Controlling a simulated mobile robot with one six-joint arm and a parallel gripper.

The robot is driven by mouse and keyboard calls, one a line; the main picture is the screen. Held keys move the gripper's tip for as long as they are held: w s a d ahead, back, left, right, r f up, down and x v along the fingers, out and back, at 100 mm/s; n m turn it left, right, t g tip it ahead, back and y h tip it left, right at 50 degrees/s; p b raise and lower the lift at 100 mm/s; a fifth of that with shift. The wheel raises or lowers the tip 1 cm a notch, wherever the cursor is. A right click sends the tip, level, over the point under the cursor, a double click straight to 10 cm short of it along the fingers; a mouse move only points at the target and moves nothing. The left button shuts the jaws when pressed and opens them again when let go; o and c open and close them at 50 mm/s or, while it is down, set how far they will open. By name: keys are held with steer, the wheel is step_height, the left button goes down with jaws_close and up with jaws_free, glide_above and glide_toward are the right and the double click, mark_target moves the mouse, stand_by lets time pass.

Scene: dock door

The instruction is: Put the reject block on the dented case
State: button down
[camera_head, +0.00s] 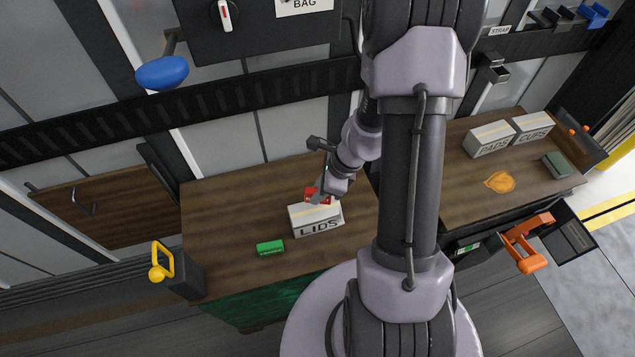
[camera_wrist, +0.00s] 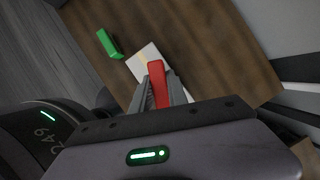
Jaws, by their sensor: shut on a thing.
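The red block (camera_head: 312,194), which I take for the reject block, is held in my gripper (camera_head: 321,193). The gripper is shut on it, and the block also shows between the fingers in the wrist view (camera_wrist: 156,78). The block is over the top of the white case marked LIDS (camera_head: 318,226), on the wooden bench. Whether it touches the case top I cannot tell. The case shows in the wrist view (camera_wrist: 143,60), partly hidden by block and fingers. White cases marked PADS (camera_head: 489,139) and CUPS (camera_head: 532,127) stand on the right bench. I cannot make out a dent on any case.
A green block (camera_head: 270,247) lies left of the LIDS case. The left part of the bench (camera_head: 235,205) is clear. A yellow handle (camera_head: 161,262) stands at the bench's left end. An orange leaf-shaped thing (camera_head: 499,182) and a dark green box (camera_head: 556,165) are on the right bench.

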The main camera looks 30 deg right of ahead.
steer(key=f+b, duration=0.1)
steer(key=f, duration=0.1)
steer(key=f+b, duration=0.1)
steer(key=shift+s+a+f, duration=0.1)
steer(key=shift+s+f, duration=0.1)
steer(key=shift+f, duration=0.2)
steer(key=shift+s+r, duration=0.15)
steer(key=shift+r, duration=0.15)
steer(key=shift+a+f, duration=0.1)
steer(key=shift+f, duration=0.05)
steer(key=c, duration=1.7)
jaws_free()
steer(key=shift+f, duration=0.1)
steer(key=shift+c, duration=0.2)
steer(key=o, duration=0.4)
steer(key=shift+o, duration=0.2)
